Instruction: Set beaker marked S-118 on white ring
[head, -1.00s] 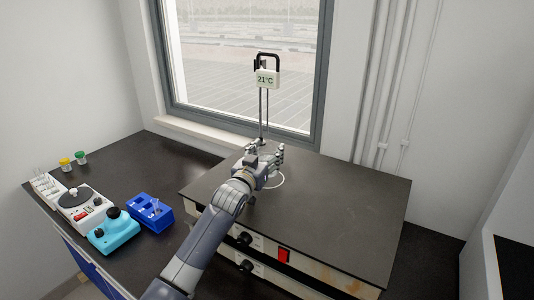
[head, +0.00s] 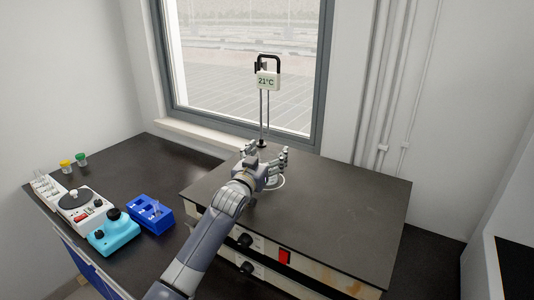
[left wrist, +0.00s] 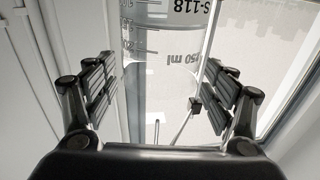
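The clear beaker marked S-118 (left wrist: 165,45) fills the top middle of the left wrist view, with its label and millilitre scale visible. My left gripper (left wrist: 158,92) has its fingers spread, one to each side of the beaker; whether a pad touches the glass I cannot tell. In the head view the left gripper (head: 265,155) is over the back left of the dark hotplate top, and the clear beaker is hard to make out there. The white ring (head: 279,183) shows partly beside the gripper on that top; the hand hides the rest. My right gripper is not in view.
A 21°C display (head: 268,80) hangs on a thin stand behind the gripper. Left on the bench are a blue rack (head: 150,214), a teal device (head: 114,232), a white device (head: 85,212) and two small capped jars. The hotplate's right side (head: 350,210) is clear.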

